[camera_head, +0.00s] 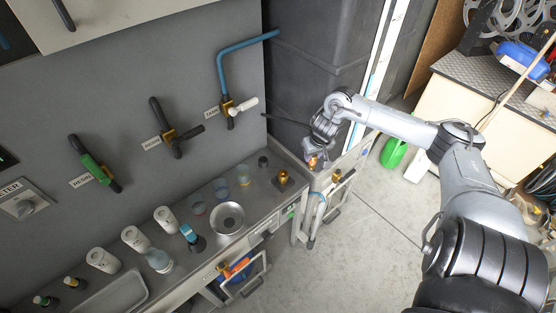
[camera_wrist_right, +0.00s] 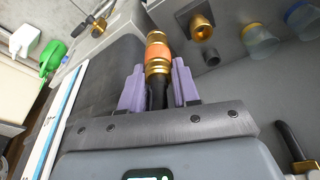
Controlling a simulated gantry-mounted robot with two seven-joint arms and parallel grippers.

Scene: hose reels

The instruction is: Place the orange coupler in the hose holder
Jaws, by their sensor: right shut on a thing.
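The orange coupler (camera_wrist_right: 157,52), an orange band between brass ends, is between the purple fingers of my right gripper (camera_wrist_right: 158,78) in the right wrist view. A black hose stub (camera_wrist_right: 157,95) runs from it back between the fingers. In the head view my right gripper (camera_head: 314,158) holds the coupler (camera_head: 313,163) just off the right end of the metal counter. A brass fitting (camera_head: 283,176) stands on the counter to its left, and another brass fitting (camera_head: 336,175) is on the frame to its right. I cannot tell which part is the hose holder. My left gripper is out of view.
Several jars and a round sink (camera_head: 228,218) occupy the metal counter. Taps and a blue pipe (camera_head: 222,65) are on the grey wall. A dark cabinet (camera_head: 315,60) stands behind the gripper.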

